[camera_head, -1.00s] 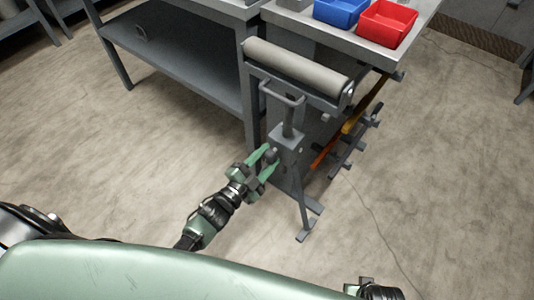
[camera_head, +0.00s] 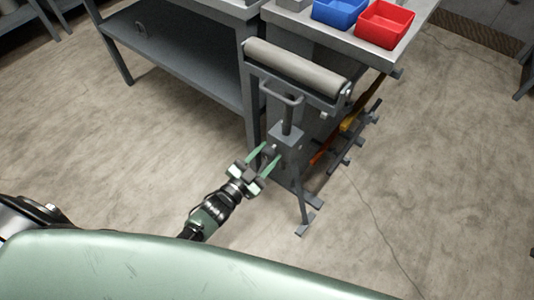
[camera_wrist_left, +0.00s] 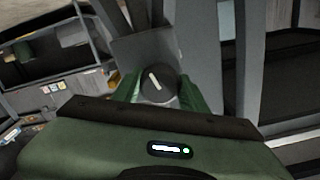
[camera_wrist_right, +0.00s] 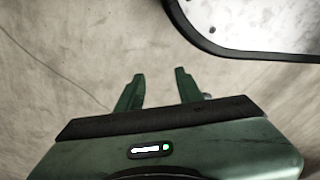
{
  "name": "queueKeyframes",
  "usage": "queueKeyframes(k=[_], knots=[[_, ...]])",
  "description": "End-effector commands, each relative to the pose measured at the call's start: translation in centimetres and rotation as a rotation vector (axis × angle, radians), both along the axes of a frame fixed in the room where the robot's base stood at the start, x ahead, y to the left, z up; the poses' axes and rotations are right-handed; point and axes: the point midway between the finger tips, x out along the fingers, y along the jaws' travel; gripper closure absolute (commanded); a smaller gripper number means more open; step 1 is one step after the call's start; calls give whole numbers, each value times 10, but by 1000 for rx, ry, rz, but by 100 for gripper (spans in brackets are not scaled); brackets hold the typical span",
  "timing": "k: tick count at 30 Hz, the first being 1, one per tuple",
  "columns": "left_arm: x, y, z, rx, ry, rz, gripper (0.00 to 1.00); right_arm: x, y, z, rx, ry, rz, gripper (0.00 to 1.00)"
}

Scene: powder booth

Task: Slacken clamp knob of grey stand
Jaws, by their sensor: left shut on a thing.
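The grey stand (camera_head: 287,137) stands upright beside the bench, with a roller (camera_head: 296,65) across its top and a bar handle below that. Its clamp knob (camera_wrist_left: 157,84) is dark and round with a pale line across its face, which leans to the upper left in the left wrist view. My left gripper (camera_head: 268,152) is shut on the knob, one green finger on each side. Its fingers also show in the left wrist view (camera_wrist_left: 157,92). My right gripper (camera_wrist_right: 160,82) is open and empty above bare floor. It is not seen in the head view.
A bench (camera_head: 390,58) with a blue bin (camera_head: 340,11) and a red bin (camera_head: 385,23) stands right behind the stand. A grey shelf unit (camera_head: 180,55) is to its left. A rack with orange tools (camera_head: 350,122) is behind the stand. The floor in front is clear.

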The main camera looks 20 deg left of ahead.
Motion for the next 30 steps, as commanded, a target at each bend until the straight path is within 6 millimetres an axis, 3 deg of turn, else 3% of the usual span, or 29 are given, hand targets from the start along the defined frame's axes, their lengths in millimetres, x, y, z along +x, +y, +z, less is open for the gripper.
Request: queueKeyframes(k=[7, 8, 10, 21, 26, 30], knots=[[0, 1, -1, 2, 1, 1, 98, 0, 0, 0, 0, 0, 0, 64], [0, 1, -1, 2, 1, 1, 55, 0, 0, 0, 0, 0, 0, 64], [0, 1, -1, 2, 1, 1, 36, 0, 0, 0, 0, 0, 0, 64], [-4, 1, -1, 2, 2, 0, 36, 0, 0, 1, 0, 0, 0, 64], [-25, 9, -1, 3, 5, 0, 36, -2, -1, 0, 0, -2, 0, 64], [-48, 18, -1, 3, 4, 1, 36, -12, -2, -11, -3, 15, 3, 64]])
